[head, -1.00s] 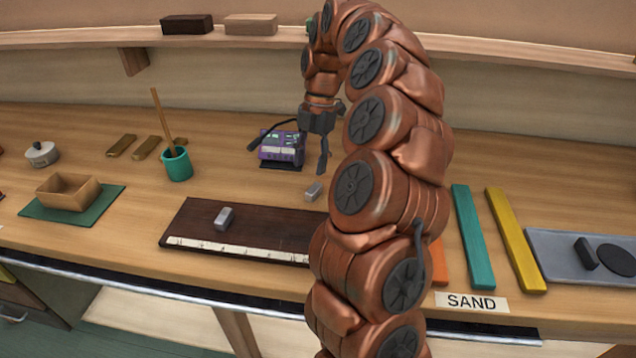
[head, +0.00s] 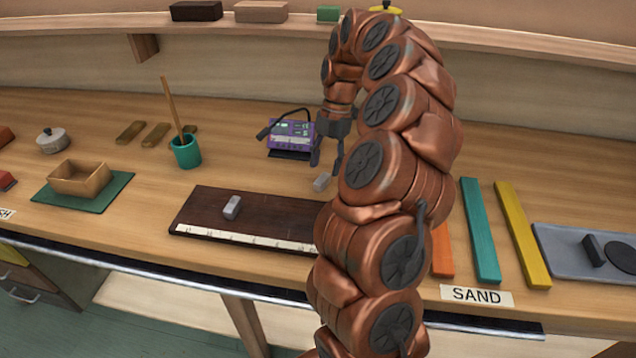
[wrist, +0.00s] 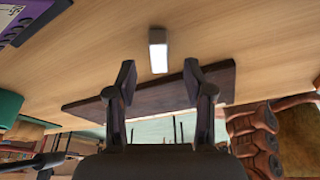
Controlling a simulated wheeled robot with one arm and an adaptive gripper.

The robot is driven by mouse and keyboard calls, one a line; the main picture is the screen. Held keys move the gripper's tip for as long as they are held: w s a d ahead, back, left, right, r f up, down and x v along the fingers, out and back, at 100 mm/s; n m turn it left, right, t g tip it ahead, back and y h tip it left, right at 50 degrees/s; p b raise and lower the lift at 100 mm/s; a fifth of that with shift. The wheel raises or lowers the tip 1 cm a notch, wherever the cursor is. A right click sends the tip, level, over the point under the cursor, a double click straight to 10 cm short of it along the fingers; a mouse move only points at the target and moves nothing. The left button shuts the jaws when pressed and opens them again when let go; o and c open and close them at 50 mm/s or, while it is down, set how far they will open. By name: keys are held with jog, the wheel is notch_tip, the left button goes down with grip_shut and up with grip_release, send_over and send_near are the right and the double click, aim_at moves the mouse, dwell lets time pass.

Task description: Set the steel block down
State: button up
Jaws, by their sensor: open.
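One small grey steel-looking block (head: 321,183) lies on the bench behind the dark board, close below my gripper. It also shows in the wrist view (wrist: 158,50), just past the fingertips and apart from them. My gripper (head: 326,165) points down, open and empty. In the wrist view its two fingers (wrist: 160,72) stand apart with nothing between them. My arm hides the right end of the board in the head view.
A purple device (head: 291,132) with a cable stands behind my gripper. A teal cup (head: 186,152) with a stick and an open box (head: 80,179) on a green mat are to the left. Teal (head: 480,230) and yellow (head: 523,235) bars and a grey tray (head: 560,262) lie right.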

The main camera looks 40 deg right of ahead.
aim_at(323, 178)
jog(key=shift+p+x, duration=0.5)
jog(key=shift+x, duration=1.45)
jog(key=shift+c, duration=0.3)
grip_shut()
